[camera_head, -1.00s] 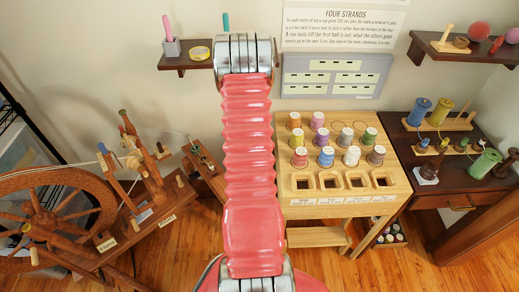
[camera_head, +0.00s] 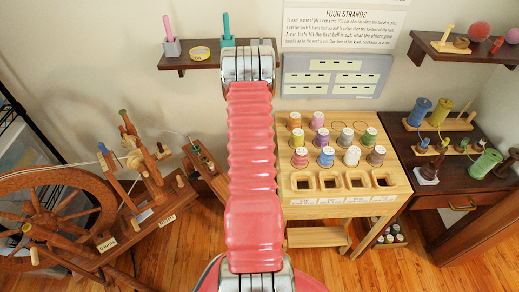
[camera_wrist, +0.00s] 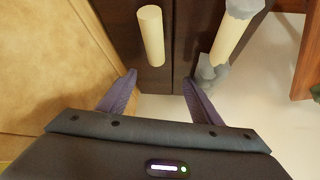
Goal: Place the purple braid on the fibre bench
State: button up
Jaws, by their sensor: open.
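In the wrist view my gripper (camera_wrist: 160,98) is open, with its two dark purple fingers spread apart and nothing between them. Beyond the fingertips is a dark brown wooden surface (camera_wrist: 118,20) with a plain cream peg (camera_wrist: 151,35). A second cream peg (camera_wrist: 231,38) to its right has grey lumpy pieces at both ends; I cannot tell what they are. I cannot make out a purple braid in either view, nor tell which furniture is the fibre bench. In the head view my red arm hides the middle, and my gripper does not show.
A light wooden stand (camera_head: 343,184) holds several thread spools, with square openings along its front. A dark table (camera_head: 410,153) with larger spools stands at right. A spinning wheel (camera_head: 52,212) is at left. Wall shelves (camera_head: 190,62) and a grey panel (camera_head: 336,76) are behind.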

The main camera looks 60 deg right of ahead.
jog(key=shift+w+d+f, duration=0.1)
jog(key=shift+d+f, duration=0.2)
jog(key=shift+f, duration=0.05)
jog(key=shift+c, duration=0.7)
jog(key=c, duration=1.2)
jog(key=shift+r, duration=5)
